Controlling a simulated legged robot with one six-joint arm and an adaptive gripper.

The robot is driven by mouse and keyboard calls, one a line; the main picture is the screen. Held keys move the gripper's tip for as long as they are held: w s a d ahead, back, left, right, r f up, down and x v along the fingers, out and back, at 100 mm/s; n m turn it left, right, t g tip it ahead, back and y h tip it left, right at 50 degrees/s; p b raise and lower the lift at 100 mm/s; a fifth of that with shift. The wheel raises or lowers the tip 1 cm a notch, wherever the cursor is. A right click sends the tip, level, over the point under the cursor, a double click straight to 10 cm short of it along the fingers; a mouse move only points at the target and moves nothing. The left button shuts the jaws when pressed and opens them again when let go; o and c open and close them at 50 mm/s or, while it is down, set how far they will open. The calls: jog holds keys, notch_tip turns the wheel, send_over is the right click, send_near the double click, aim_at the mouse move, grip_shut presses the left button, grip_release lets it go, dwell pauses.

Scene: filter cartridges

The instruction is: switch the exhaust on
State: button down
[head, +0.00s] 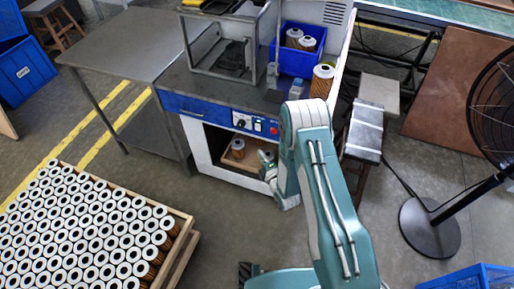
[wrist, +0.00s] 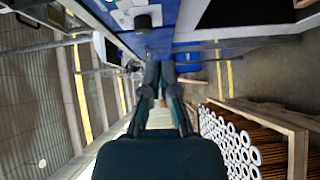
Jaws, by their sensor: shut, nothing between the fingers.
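A blue-fronted machine bench (head: 205,108) stands in the middle of the head view. Its white control panel (head: 257,125) carries a dark knob (head: 241,122), small switches and a red button (head: 274,130). Which control is the exhaust's I cannot tell. My gripper (head: 266,160) is shut and empty, below the panel and in front of the open lower compartment. In the wrist view my gripper (wrist: 160,68) has its fingertips together near the blue front. The panel (wrist: 125,12) with the dark knob (wrist: 143,22) shows above the fingertips, apart from them.
A wooden tray (head: 230,160) with filter cartridges sits in the lower compartment. A blue crate (head: 290,61) with cartridges stands on the bench. A crate of many cartridges (head: 180,260) is at front left, a black fan (head: 430,228) at right. Floor between is clear.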

jog(key=v, duration=0.4)
jog(key=shift+s+f, duration=0.1)
jog(key=shift+f, duration=0.2)
jog(key=shift+r, duration=0.1)
jog(key=w+d+r+m+g+h, duration=0.1)
jog(key=w+r+m+h, duration=0.1)
jog(key=w+r, duration=0.4)
jog(key=s+d+r+m+g+h, duration=0.2)
jog(key=d+r+m, duration=0.25)
jog(key=r, duration=0.65)
jog(key=s+d+r+m+g+h, duration=0.1)
jog(key=s+d+r+m+h, duration=0.3)
jog(key=r, duration=0.6)
jog(key=s+d+r+m+g, duration=0.1)
jog(key=s+r+m, duration=0.3)
jog(key=s, duration=0.5)
jog(key=s+d+r+m+g, duration=0.1)
jog(key=s+r+m+g, duration=0.2)
jog(key=s, duration=0.5)
jog(key=s+r+m+g, duration=0.2)
jog(key=s+r+m, duration=0.2)
jog(key=s, duration=0.5)
jog(key=shift+s+d+r+m+y, duration=0.3)
jog(key=shift+s+d+r+m, duration=0.1)
jog(key=shift+m, duration=0.15)
